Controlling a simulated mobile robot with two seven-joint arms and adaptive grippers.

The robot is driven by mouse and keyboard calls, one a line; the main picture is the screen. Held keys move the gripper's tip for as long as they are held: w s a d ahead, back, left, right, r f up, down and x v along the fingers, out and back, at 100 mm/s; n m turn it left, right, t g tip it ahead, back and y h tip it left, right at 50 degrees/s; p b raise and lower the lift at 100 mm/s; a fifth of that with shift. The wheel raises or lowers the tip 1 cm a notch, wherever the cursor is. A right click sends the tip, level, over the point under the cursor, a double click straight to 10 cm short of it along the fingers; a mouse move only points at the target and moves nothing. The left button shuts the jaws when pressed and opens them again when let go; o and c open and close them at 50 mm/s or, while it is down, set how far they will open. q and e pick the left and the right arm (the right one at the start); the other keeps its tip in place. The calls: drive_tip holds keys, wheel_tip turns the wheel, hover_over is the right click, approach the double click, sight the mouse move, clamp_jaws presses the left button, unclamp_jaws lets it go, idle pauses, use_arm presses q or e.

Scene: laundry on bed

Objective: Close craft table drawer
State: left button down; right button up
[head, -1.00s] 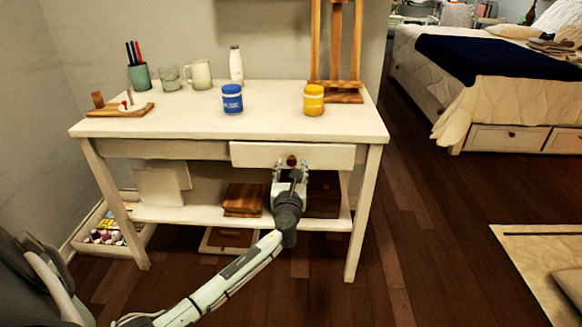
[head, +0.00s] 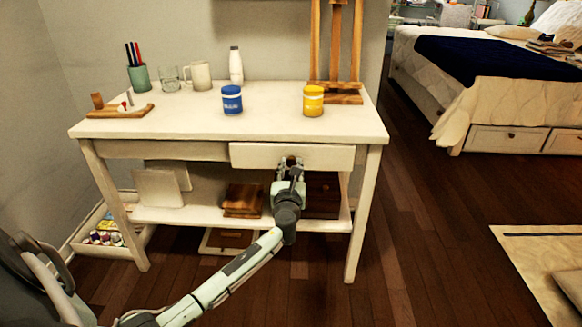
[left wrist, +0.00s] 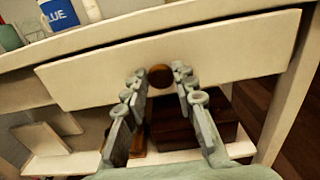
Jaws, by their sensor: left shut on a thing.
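The craft table (head: 180,123) is white, with a shelf below its top. Its drawer (head: 250,155) is on the right under the tabletop, with a round wooden knob. The drawer front stands slightly proud of the table's frame, with a dark line above it in the left wrist view (left wrist: 230,58). My left gripper (head: 290,163) is at the drawer front, shut on the knob (left wrist: 161,76). Its fingers are on either side of the knob in the left wrist view and hide part of it in the head view. My right gripper is not in view.
On the tabletop stand a blue jar (head: 232,99), a yellow jar (head: 313,101), a mug (head: 199,74), a white bottle (head: 236,65) and a wooden easel (head: 336,50). Wooden boxes (head: 243,200) sit on the shelf below.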

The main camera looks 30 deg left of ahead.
use_arm(q)
drive_tip(key=shift+w+a, duration=0.15)
drive_tip(key=shift+w, duration=0.1)
drive_tip(key=b+x, duration=0.1)
drive_tip(key=x, duration=0.2)
drive_tip(key=shift+w+a, duration=0.2)
drive_tip(key=shift+w, duration=0.1)
drive_tip(key=shift+a+r, duration=0.15)
drive_tip(key=shift+r, duration=0.05)
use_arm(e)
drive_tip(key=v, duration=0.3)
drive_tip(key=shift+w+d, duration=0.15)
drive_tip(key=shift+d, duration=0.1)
use_arm(q)
drive_tip(key=c, duration=1.7)
unclamp_jaws()
drive_tip(key=o, duration=0.4)
drive_tip(key=shift+w+f, duration=0.15)
drive_tip(key=shift+o, duration=0.2)
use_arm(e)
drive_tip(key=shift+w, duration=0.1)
use_arm(q)
drive_tip(key=v, duration=1.2)
